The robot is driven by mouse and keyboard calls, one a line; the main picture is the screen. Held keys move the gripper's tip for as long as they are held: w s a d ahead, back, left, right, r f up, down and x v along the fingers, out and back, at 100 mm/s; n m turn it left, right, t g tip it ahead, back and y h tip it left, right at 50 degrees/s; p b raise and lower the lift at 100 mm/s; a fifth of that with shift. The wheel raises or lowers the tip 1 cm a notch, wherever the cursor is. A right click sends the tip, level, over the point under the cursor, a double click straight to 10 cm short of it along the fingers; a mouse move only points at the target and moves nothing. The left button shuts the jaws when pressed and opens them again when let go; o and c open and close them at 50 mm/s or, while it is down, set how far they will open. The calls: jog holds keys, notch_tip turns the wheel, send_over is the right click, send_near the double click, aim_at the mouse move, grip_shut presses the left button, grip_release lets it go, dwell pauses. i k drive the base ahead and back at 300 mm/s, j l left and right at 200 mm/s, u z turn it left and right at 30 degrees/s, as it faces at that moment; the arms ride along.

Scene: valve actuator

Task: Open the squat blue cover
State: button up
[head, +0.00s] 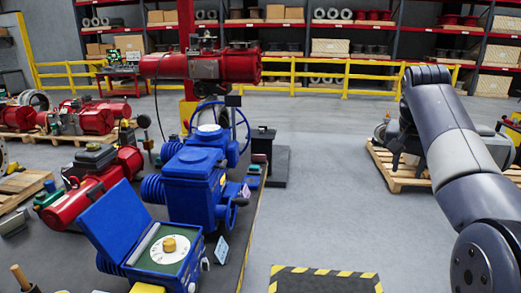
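A blue actuator (195,180) stands at left centre. At its near end is a squat blue box (160,262) with its blue cover (115,222) swung up and leaning to the left, so the box stands open. Inside, a green panel with a pale dial (168,250) and a tan knob faces up. The cover's hinge side is at the box's left edge. My arm comes in from the right, and its dark end with my gripper (394,155) hangs at the right, well apart from the box. The fingers are too dark and small to read.
A yellow-and-black striped floor mark (325,279) lies at the bottom centre. Red actuators (95,195) stand at left. A pallet (400,170) is behind my arm. Yellow railings (330,75) and shelves are at the back. The middle floor is clear.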

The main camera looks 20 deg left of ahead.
aim_at(115, 221)
jog(key=i+u, duration=0.7)
jog(key=u, duration=0.2)
jog(key=i+l+u, duration=0.3)
jog(key=u, duration=0.2)
jog(key=i+l+u, duration=0.3)
jog(key=u, duration=0.15)
jog(key=i+l+u, duration=0.2)
jog(key=u, duration=0.2)
jog(key=i+l+u, duration=0.2)
jog(key=u, duration=0.25)
jog(key=i+l+u, duration=0.1)
jog(key=l+u, duration=0.3)
jog(key=i+l+u, duration=0.1)
jog(key=l+u, duration=0.15)
jog(key=u, duration=0.15)
jog(key=l+u, duration=0.45)
jog(key=i+j, duration=0.05)
jog(key=j, duration=0.05)
